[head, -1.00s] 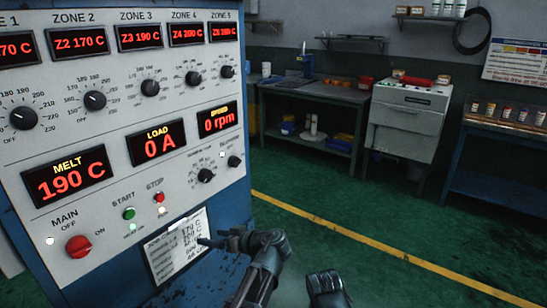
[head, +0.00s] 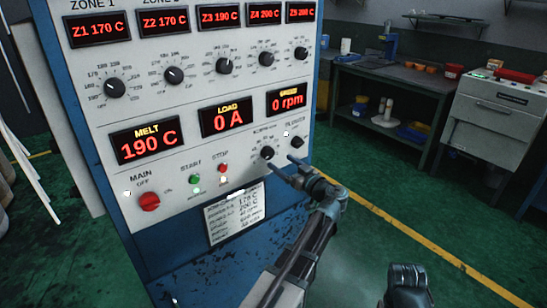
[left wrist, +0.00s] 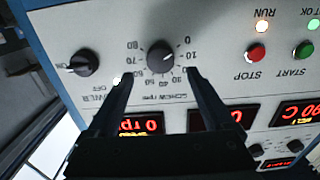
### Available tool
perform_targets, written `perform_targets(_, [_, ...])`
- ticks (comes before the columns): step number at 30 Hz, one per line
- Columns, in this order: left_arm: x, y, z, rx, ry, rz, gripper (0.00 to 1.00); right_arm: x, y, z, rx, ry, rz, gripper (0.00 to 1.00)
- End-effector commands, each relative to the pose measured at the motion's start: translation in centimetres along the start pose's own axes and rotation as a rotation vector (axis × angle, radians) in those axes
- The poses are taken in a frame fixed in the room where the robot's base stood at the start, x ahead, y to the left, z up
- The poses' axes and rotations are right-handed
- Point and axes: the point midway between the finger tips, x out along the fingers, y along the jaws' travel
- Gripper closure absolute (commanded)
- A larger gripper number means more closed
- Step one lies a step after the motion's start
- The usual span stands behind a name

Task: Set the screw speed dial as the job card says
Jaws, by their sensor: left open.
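The screw speed dial (head: 267,153) is a black knob on the white panel, below the 0 rpm display (head: 287,101). In the upside-down left wrist view the dial (left wrist: 161,57) has a scale from 0 to 80, its pale pointer mark roughly toward the low end. My left gripper (head: 281,166) is open in front of the dial. In the wrist view its fingertips (left wrist: 158,78) are on either side just below the knob, apart from it. The job card (head: 236,215) is on the lower panel; its small print is mostly unreadable.
The blower knob (head: 297,142) is close beside the dial. Start button (head: 194,180), stop button (head: 223,168) and the red main switch (head: 150,201) are to the left. Zone knobs are above. Green floor is open to the right, before a workbench (head: 390,92).

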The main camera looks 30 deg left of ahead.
Motion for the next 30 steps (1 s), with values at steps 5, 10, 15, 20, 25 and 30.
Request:
perform_targets(5, [3.2,0.0,0.0,0.000,0.000,-0.003,0.14,0.0,0.0,0.0,0.000,0.000,0.000,0.50])
perform_targets(10, [5.0,0.0,0.0,0.000,0.000,-0.002,0.14,0.0,0.0,0.0,0.000,0.000,0.000,0.50])
perform_targets(15, [5.7,0.0,0.0,0.000,-0.001,0.000,0.14,0.0,0.0,0.0,0.000,0.000,0.000,0.50])
perform_targets(20, [5.8,0.0,0.0,0.000,-0.001,0.000,0.14,0.0,0.0,0.0,0.000,0.000,0.000,0.50])
perform_targets(25, [5.8,0.0,0.0,0.000,-0.001,0.000,0.23,0.0,0.0,0.0,0.000,0.000,0.000,0.50])
perform_targets(30, [5.7,0.0,0.0,0.000,-0.001,0.000,0.53,0.0,0.0,0.0,0.000,0.000,0.000,0.50])
